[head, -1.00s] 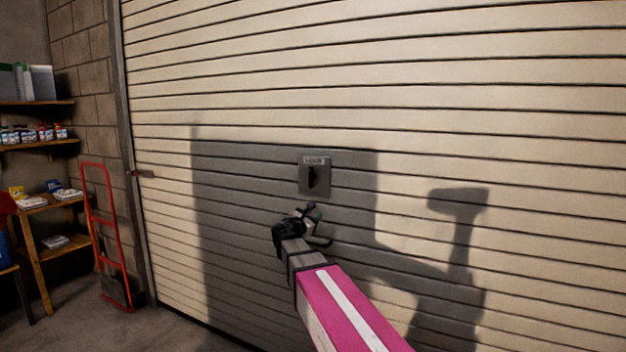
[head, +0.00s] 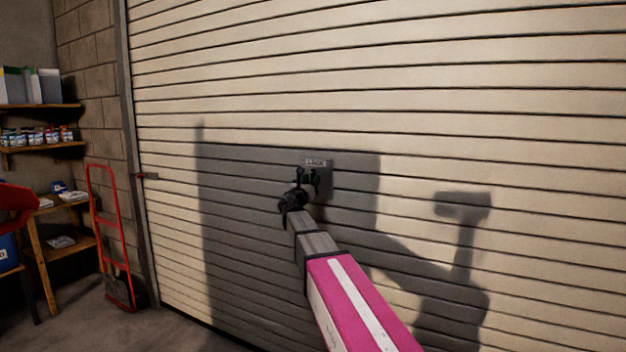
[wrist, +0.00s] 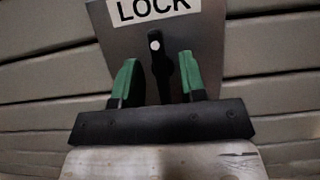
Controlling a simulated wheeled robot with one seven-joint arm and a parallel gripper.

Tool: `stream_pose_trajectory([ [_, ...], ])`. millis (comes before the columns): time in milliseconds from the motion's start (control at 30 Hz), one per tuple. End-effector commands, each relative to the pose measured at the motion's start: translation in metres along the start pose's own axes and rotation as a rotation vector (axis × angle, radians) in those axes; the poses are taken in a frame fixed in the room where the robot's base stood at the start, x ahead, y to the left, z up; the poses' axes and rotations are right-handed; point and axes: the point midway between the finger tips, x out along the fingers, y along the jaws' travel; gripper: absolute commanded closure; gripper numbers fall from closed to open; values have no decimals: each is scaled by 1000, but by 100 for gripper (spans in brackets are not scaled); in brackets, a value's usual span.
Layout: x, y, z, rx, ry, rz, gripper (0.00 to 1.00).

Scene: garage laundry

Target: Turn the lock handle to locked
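A grey lock plate labelled LOCK (head: 316,163) is fixed to the roller door; it fills the top of the wrist view (wrist: 210,45). A black lock handle (wrist: 160,68) hangs down from a pale pivot on the plate, roughly upright. My gripper (head: 308,178) is at the plate and hides most of the handle in the head view. In the wrist view its two green-padded fingers (wrist: 158,80) are open, one on each side of the handle, with a gap showing on both sides. The handle's lower end reaches down towards the dark gripper body.
The cream slatted roller door (head: 450,90) fills most of the view, with shadows across it. A red hand truck (head: 112,235) stands at the left near wooden shelves (head: 40,148). The door around the plate is free of obstacles.

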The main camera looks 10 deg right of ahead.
Motion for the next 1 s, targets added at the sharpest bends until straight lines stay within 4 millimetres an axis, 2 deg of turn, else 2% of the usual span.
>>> stream_pose_trajectory([
  [33, 8, 1, 0, 0, 0, -1, 62],
  [200, 18, 0, 0, 1, 0, -1, 62],
  [500, 20, 0, 0, 1, 0, 0, 62],
  [533, 19, -1, 0, 1, 0, 0, 65],
  [633, 19, -1, 0, 1, 0, -1, 97],
  [1000, 19, -1, 0, 33, 1, -15, 97],
])
